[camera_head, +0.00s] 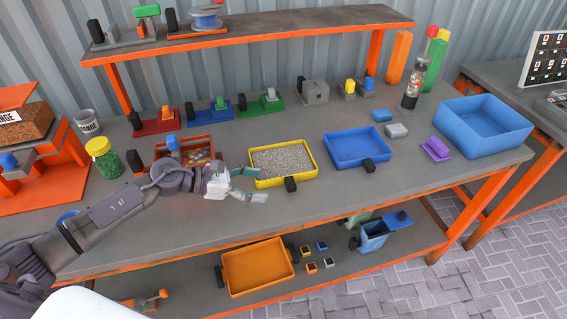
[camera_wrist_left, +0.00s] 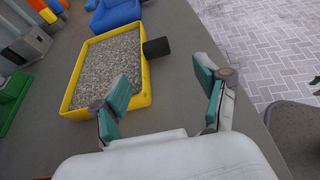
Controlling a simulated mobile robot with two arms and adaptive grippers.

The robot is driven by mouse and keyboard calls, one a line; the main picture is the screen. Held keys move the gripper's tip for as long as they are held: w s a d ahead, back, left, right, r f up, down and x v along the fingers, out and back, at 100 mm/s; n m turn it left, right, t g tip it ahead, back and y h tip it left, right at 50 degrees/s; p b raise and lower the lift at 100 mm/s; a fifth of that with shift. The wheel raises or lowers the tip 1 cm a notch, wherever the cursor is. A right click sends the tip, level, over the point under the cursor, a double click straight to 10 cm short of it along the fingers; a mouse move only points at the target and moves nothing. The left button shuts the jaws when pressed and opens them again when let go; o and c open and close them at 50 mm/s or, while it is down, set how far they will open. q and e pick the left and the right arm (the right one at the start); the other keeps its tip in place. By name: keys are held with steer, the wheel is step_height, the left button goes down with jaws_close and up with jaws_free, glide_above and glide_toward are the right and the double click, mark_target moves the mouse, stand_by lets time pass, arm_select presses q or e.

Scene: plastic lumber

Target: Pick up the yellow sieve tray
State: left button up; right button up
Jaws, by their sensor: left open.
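The yellow sieve tray (camera_head: 314,156) stands flat on the workbench, filled with grey granules, with a black handle (camera_head: 291,184) at its front edge. In the left wrist view the yellow tray (camera_wrist_left: 147,88) lies ahead and to the left, its black handle (camera_wrist_left: 157,46) pointing right. My left gripper (camera_head: 255,184) is open and empty, just left of the tray's near left corner. In the wrist view the open fingers (camera_wrist_left: 168,92) are apart, with bare bench between them and the handle beyond.
A blue tray (camera_head: 389,145) stands to the right of the yellow tray, and an orange-red tray (camera_head: 211,142) of pieces to its left. A large blue bin (camera_head: 525,126) is at the right end. An orange tray (camera_head: 230,273) sits on the lower shelf. The front bench strip is mostly clear.

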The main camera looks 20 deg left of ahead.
mark_target(286, 184)
arm_select(q)
steer(key=p+x, duration=0.1)
steer(key=x, duration=0.2)
steer(key=shift+w+d+r, duration=0.1)
steer(key=shift+w+r, duration=0.05)
steer(key=shift+w, duration=0.05)
steer(key=p+x, duration=0.1)
steer(key=x, duration=0.2)
steer(key=shift+w+d, duration=0.15)
steer(key=shift+w, duration=0.15)
steer(key=shift+w+d+f, duration=0.15)
steer(key=shift+d+f, duration=0.05)
steer(key=shift+c, duration=0.3)
steer(key=c, duration=0.8)
jaws_close()
arm_select(e)
steer(key=w+r, duration=0.2)
steer(key=shift+w+a+r, duration=0.2)
steer(key=shift+r, duration=0.2)
